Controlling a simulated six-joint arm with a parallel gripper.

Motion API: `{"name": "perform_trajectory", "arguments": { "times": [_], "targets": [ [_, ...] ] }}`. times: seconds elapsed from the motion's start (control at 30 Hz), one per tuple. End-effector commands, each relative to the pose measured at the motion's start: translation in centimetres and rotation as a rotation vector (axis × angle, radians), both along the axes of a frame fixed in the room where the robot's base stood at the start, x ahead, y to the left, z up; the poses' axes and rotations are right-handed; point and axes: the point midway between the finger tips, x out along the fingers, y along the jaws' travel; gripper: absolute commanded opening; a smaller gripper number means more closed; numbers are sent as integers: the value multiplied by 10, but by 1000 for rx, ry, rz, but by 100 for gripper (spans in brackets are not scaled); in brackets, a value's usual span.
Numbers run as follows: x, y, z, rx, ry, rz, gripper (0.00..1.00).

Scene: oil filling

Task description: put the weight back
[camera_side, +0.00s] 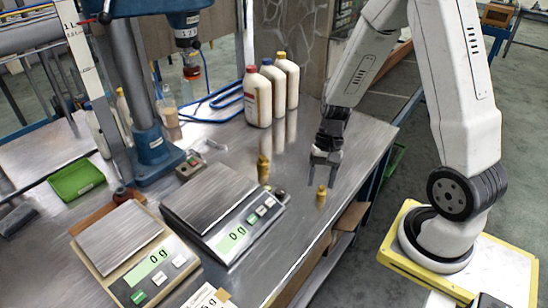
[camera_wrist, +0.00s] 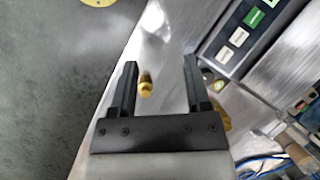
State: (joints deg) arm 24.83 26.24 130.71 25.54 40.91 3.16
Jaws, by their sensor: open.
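A small brass weight (camera_side: 321,193) stands on the metal table near its front edge. My gripper (camera_side: 324,170) is above the table beside this weight, with its fingers pointing down. In the wrist view the small weight (camera_wrist: 146,87) shows between the two spread fingers (camera_wrist: 160,80), nearer the left one. Nothing is held. A larger brass weight (camera_side: 263,170) stands to the left of the gripper in the side view. In the wrist view the larger weight (camera_wrist: 221,117) is partly hidden behind the right finger.
Two scales, one at the middle (camera_side: 205,195) and one at the left (camera_side: 118,238), both read 0 g and have empty plates. Several white bottles (camera_side: 258,100) with coloured caps stand behind the gripper.

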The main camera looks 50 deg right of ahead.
Motion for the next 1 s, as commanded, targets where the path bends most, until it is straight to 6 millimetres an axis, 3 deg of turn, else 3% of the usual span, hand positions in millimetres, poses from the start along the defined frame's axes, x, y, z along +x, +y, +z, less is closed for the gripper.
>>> {"name": "perform_trajectory", "arguments": {
  "times": [0.3, 0.5, 0.7, 1.0],
  "targets": [
    [3, 40, 42, -258, -254, 493, 61],
    [4, 63, 62, -360, -407, 726, 61],
    [4, 73, 70, -397, -475, 824, 61],
    [4, 74, 71, -399, -480, 830, 61]
  ]
}}
